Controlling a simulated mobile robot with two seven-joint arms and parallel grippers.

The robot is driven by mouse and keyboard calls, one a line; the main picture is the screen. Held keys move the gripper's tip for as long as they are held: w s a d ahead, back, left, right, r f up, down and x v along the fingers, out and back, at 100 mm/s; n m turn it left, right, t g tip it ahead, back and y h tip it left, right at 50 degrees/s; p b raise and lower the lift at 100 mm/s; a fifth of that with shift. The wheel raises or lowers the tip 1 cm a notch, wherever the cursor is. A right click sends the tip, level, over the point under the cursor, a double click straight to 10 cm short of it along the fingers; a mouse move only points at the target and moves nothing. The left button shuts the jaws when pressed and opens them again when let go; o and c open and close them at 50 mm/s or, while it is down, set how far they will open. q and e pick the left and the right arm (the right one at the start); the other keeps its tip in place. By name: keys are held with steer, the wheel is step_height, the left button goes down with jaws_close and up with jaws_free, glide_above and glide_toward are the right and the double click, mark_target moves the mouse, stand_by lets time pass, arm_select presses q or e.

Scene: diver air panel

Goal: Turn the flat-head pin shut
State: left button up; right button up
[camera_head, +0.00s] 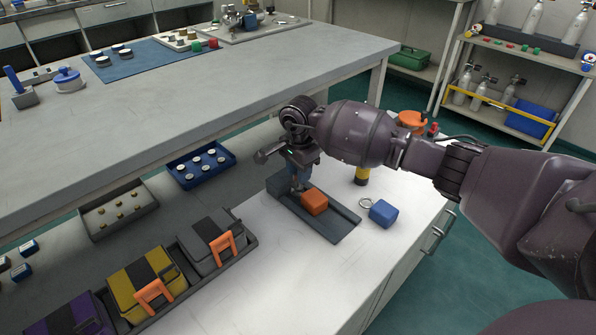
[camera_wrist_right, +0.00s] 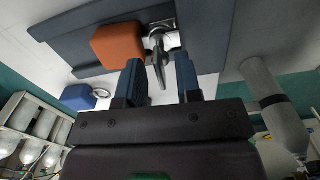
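My right gripper (camera_head: 298,182) points down over the far end of a dark grey base plate (camera_head: 335,229) on the white counter. In the right wrist view its two dark blue fingers (camera_wrist_right: 160,72) stand apart. A thin, flat grey metal piece, apparently the flat-head pin (camera_wrist_right: 158,48), lies between them at a silvery fitting; I see no clear contact with either finger. An orange block (camera_head: 314,201) sits on the plate beside the fitting and also shows in the wrist view (camera_wrist_right: 117,44). In the head view the gripper hides the pin. My left gripper is out of view.
A blue block (camera_head: 382,212) with a metal ring (camera_head: 365,202) lies right of the plate. A yellow and black cylinder (camera_head: 362,175) stands behind them. Bags with orange handles (camera_head: 154,293) sit in a dark tray at left. The white counter's front is clear.

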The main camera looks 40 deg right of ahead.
jaws_close()
